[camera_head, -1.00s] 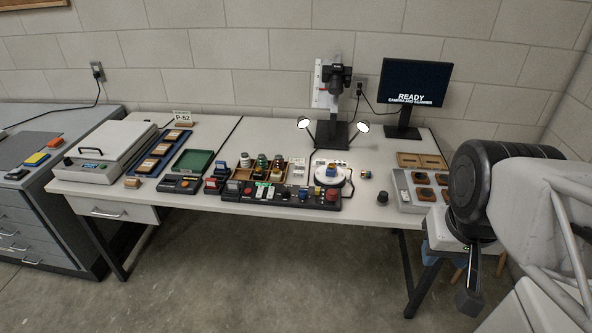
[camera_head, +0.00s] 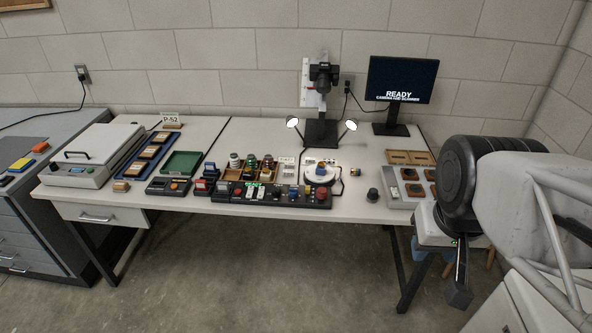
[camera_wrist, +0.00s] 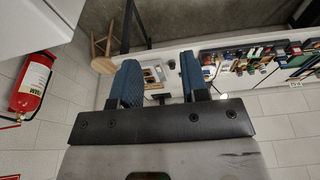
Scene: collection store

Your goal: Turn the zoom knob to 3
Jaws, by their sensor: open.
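A long black control panel (camera_head: 270,196) lies along the front edge of the table and carries several buttons and small knobs, some red and one blue. Their labels are too small to read, so I cannot tell which is the zoom knob or where it points. A separate dark round knob-like piece (camera_head: 373,195) stands on the table to the right of the panel. My gripper (camera_wrist: 160,82) is open and empty in the wrist view, with two blue padded fingers apart. In the head view it hangs low at the right, in front of the table and away from the panel.
A camera on a stand (camera_head: 323,90) with two lamps and a monitor (camera_head: 401,82) reading READY stand behind. A grey tray (camera_head: 400,202) with brown pieces lies at the right end. The wrist view shows a fire extinguisher (camera_wrist: 32,86) and a wooden stool (camera_wrist: 104,46).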

